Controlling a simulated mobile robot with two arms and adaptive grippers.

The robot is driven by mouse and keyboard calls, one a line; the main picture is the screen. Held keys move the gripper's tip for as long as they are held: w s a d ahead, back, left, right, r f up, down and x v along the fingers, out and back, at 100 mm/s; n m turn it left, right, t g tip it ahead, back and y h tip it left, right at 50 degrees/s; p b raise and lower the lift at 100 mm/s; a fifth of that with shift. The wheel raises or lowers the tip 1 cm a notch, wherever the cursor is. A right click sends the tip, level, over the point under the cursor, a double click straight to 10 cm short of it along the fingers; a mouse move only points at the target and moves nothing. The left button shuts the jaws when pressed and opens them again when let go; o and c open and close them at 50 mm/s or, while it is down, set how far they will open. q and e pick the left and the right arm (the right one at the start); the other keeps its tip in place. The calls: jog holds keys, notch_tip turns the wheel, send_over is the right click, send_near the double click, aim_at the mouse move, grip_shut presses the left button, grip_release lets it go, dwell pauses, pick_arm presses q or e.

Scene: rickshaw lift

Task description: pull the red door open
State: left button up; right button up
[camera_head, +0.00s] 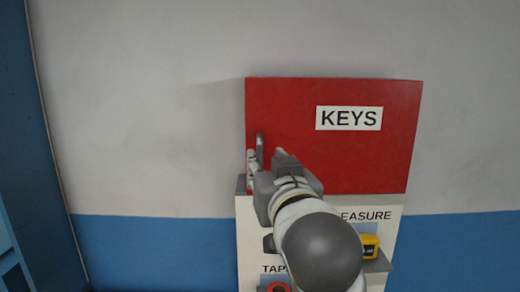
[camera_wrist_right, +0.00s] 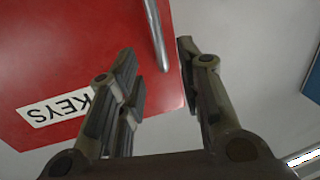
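The red door (camera_head: 375,155) with a white KEYS label is closed on the upper part of a wall cabinet; it also shows in the right wrist view (camera_wrist_right: 60,60). Its grey bar handle (camera_head: 260,148) stands near the door's left edge. My right gripper (camera_head: 267,163) is in front of the lower handle, hiding part of it. In the right wrist view the two fingers (camera_wrist_right: 158,55) are spread apart, with the handle (camera_wrist_right: 157,35) showing between them beyond the tips. No contact is visible. My left gripper is not in view.
Below the door, a white panel (camera_head: 245,230) carries a MEASURE label, a shelf with a yellow tape measure (camera_head: 369,247) and a red roll (camera_head: 279,287), partly hidden by my right arm. A blue upright (camera_head: 30,130) stands at the left. The wall beside the door is clear.

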aim_at(260, 156)
jog(key=w+p, duration=0.1)
jog(key=w, duration=0.2)
jog(key=w+a, duration=0.1)
jog(key=w, duration=0.2)
jog(key=shift+a+p, duration=0.1)
jog(key=shift+p, duration=0.3)
jog(key=shift+w+a+f, duration=0.1)
jog(key=shift+w, duration=0.4)
grip_shut()
